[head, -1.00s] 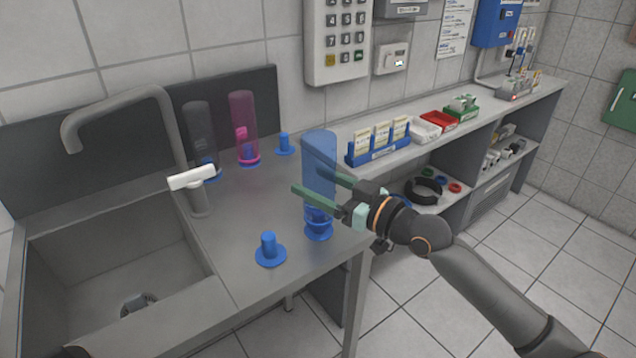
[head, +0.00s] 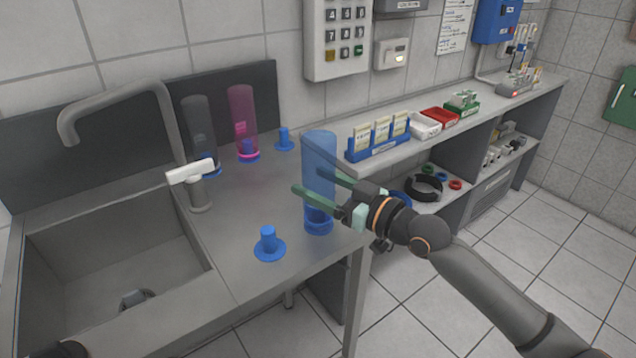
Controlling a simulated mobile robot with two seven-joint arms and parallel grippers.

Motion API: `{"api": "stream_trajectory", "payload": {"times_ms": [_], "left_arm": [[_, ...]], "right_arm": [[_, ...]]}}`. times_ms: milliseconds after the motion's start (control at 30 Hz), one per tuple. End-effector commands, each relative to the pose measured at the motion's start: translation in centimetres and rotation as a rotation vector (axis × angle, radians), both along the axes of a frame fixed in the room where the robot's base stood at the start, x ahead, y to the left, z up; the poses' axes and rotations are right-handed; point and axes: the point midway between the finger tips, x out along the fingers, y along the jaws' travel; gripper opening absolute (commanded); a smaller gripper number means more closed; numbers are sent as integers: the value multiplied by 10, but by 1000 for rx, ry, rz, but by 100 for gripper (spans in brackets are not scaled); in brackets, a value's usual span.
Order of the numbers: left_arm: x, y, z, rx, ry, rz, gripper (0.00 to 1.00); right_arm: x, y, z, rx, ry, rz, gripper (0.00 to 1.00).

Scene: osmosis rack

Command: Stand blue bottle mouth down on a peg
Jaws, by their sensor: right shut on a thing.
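The blue bottle (head: 319,150) is a tall translucent cylinder, upright with its closed end up, at the front right corner of the steel counter. My right gripper (head: 308,181) is shut on its middle, one green finger on each side. The bottle's lower end surrounds a blue peg (head: 318,222), seen dimly through the wall, and sits at or very near its base. A bare blue peg (head: 268,243) stands to the front left, and another (head: 285,141) at the back. My left gripper is not in view.
A grey bottle (head: 197,125) and a pink bottle (head: 243,115) stand on pegs at the back. The sink (head: 110,245) with its tap (head: 170,120) is on the left. A blue card rack (head: 372,151) and small trays line the shelf to the right.

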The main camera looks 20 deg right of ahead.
Motion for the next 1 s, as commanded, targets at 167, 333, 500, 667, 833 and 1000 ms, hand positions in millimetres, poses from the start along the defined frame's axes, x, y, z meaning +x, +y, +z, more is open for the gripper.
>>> {"api": "stream_trajectory", "payload": {"times_ms": [167, 333, 500, 667, 833, 1000], "left_arm": [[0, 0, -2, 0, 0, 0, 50], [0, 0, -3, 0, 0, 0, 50], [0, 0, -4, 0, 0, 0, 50], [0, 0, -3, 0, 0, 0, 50], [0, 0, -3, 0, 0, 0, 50], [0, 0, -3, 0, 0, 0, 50]], "right_arm": [[0, 0, -2, 0, 0, 0, 20], [0, 0, -4, 0, 0, 0, 20], [0, 0, -6, 0, 0, 0, 20], [0, 0, -5, 0, 0, 0, 20], [0, 0, -5, 0, 0, 0, 86], [0, 0, -5, 0, 0, 0, 100]]}}
